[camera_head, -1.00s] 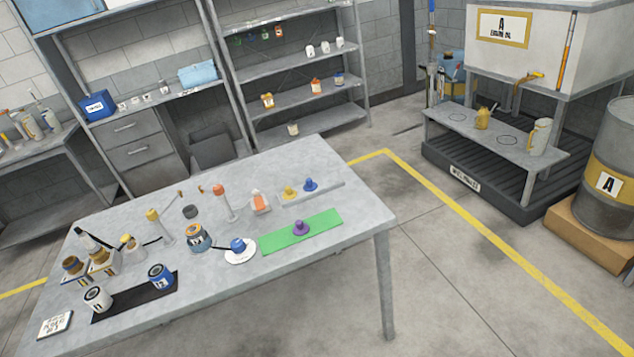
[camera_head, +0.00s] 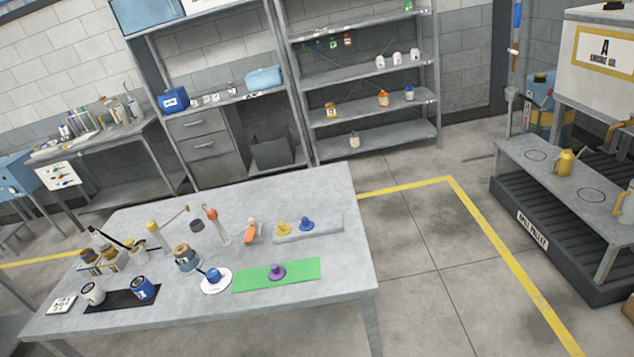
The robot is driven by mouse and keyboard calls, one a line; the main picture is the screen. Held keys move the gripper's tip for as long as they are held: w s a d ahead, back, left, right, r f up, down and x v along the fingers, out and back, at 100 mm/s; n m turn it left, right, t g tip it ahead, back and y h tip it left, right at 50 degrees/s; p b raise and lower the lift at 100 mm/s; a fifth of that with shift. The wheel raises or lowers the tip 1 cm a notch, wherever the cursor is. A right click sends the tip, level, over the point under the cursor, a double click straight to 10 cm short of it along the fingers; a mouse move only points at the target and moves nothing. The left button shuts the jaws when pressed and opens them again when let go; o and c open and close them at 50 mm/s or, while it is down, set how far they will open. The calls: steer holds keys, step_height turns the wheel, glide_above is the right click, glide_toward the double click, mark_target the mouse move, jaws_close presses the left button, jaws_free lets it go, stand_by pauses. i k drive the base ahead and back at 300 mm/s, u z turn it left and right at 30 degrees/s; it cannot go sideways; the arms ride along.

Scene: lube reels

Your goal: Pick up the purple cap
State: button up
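The purple cap (camera_head: 276,272) sits on a green mat (camera_head: 305,271) near the front right of the grey table (camera_head: 335,200). It is a small knob with a wider base, and nothing covers it. My gripper does not show in the head camera view, so its state is hidden.
A blue cap (camera_head: 213,276) on a white disc is left of the mat. Yellow (camera_head: 283,229) and blue (camera_head: 307,224) caps stand behind on a grey strip. Cans and bottles crowd the table's left. A shelf (camera_head: 370,145) stands behind; open floor (camera_head: 440,300) lies right.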

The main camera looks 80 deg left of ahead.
mark_target(276, 272)
steer(key=u, duration=0.05)
steer(key=i, duration=1.25)
steer(key=u, duration=2.95)
steer(key=k, duration=0.9)
steer(key=u, duration=0.25)
steer(key=i, duration=0.85)
steer(key=z, duration=0.05)
